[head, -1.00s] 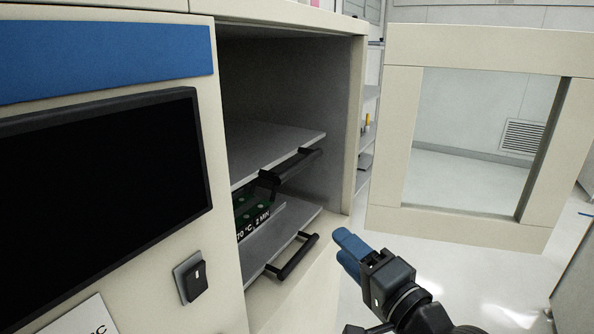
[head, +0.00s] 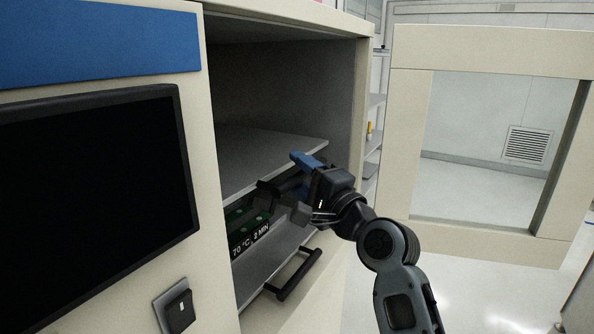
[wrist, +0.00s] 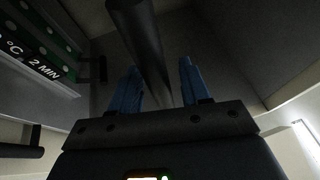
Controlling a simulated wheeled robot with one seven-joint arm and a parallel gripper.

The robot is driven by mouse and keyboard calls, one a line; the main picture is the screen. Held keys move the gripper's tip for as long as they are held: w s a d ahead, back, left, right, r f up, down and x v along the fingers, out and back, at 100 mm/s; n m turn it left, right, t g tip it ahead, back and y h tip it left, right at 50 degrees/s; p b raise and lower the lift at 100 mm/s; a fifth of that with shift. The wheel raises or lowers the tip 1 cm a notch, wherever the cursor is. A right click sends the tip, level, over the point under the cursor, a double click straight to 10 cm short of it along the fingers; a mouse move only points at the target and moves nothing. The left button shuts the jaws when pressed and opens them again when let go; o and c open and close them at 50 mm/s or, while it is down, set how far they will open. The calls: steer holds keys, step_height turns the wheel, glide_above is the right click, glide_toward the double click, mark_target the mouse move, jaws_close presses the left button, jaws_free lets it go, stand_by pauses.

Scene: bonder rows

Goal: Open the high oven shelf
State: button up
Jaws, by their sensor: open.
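The oven's high shelf (head: 265,153) is a grey plate inside the open chamber. Its dark bar handle (head: 272,190) is partly hidden behind my gripper. My gripper (head: 304,168) is at this handle, at the front of the shelf, with its blue fingers open. In the wrist view the dark handle bar (wrist: 143,45) runs down from the top edge into the gap between the two blue fingers (wrist: 160,88). I cannot tell whether the fingers touch it.
The low shelf (head: 258,272) with its own dark handle (head: 293,275) lies below. A green board marked "70 °C, 2 MIN" (head: 245,237) sits between the shelves. The windowed oven door (head: 405,150) stands open at right. A black screen (head: 95,190) is at left.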

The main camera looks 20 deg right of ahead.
steer(key=shift+w+a+r, duration=0.1)
steer(key=shift+w+a, duration=0.05)
steer(key=shift+w, duration=0.35)
jaws_close()
stand_by(0.3)
